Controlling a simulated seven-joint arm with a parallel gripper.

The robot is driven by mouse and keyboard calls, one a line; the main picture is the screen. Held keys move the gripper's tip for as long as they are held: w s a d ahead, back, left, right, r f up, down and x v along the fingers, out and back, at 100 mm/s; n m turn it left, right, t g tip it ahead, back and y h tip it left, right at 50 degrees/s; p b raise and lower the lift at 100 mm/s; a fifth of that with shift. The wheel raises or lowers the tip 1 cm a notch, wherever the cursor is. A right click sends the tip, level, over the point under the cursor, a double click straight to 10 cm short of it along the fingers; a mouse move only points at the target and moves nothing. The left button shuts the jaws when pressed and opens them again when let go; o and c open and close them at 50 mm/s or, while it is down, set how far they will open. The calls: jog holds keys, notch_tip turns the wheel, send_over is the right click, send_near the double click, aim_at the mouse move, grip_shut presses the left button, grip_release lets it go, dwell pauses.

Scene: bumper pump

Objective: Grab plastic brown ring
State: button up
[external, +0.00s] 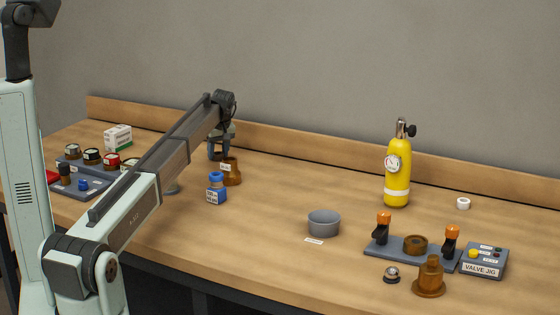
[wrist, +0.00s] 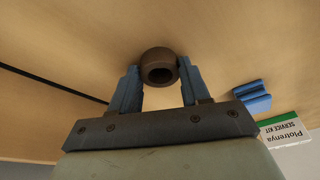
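In the wrist view a dark brown ring (wrist: 158,67) with a round hole is between the two blue-grey fingertips of my gripper (wrist: 159,78). The fingers are apart, one on each side of it. They look very near or touching its sides; I cannot tell whether they grip it. In the external view my gripper (external: 217,148) is low over the back left of the table, fingers down, behind a brown labelled cylinder (external: 233,173). The ring at the fingers cannot be made out there. Another brown ring (external: 415,243) is on the grey jig plate at the right.
A blue bottle (external: 216,190) stands in front of the brown cylinder. A white and green box (external: 118,138) and a tray of jars (external: 92,158) are at the left. A grey bowl (external: 324,222) and a yellow cylinder (external: 397,180) stand further right. The table's middle is mostly clear.

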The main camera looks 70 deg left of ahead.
jog(key=c, duration=0.5)
jog(key=shift+c, duration=0.2)
